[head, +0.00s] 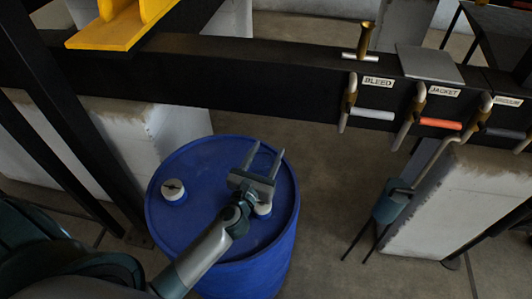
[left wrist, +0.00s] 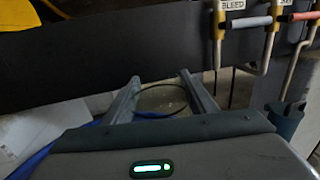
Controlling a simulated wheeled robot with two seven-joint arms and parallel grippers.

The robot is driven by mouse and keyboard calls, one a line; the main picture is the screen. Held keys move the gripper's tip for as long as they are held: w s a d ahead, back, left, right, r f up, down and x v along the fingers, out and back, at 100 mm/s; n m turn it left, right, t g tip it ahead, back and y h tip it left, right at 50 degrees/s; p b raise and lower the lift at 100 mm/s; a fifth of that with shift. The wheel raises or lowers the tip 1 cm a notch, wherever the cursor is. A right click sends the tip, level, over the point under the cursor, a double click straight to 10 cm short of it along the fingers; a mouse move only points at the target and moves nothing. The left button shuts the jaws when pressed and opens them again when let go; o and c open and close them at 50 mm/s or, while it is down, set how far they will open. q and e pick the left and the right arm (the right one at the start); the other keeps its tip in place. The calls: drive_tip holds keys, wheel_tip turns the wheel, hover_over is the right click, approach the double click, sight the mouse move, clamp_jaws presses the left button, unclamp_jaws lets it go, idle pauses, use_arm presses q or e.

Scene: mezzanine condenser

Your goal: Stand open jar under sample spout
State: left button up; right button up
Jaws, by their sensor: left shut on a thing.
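My left gripper (head: 265,158) is over the blue drum, its two fingers pointing away from me. It is shut on a clear, see-through thing, apparently the open jar; its round rim (left wrist: 162,88) shows between the fingertips in the left wrist view. The glass barely shows in the head view. Bent spouts hang from the dark beam, right of and beyond the gripper: one by the BLEED label (head: 378,82) with a pale handle (head: 372,114), one by JACKET (head: 444,91) with an orange handle (head: 440,123). A third is farther right, its label too small to read. No SAMPLE label is readable. My right gripper is out of view.
The blue drum (head: 180,235) with white caps stands below my left gripper. A long black beam (head: 240,80) crosses behind it. A teal pot-like part (head: 393,202) hangs below the third spout, near a pale block (head: 445,200).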

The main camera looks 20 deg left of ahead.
use_arm(q)
drive_tip(key=s+d+h+b, duration=0.1)
drive_tip(key=s+d+b, duration=0.2)
drive_tip(key=s+b, duration=0.9)
drive_tip(key=shift+s+d+r+m, duration=0.2)
drive_tip(key=shift+s+d+m, duration=0.1)
drive_tip(key=shift+s, duration=0.55)
drive_tip(key=shift+s, duration=0.1)
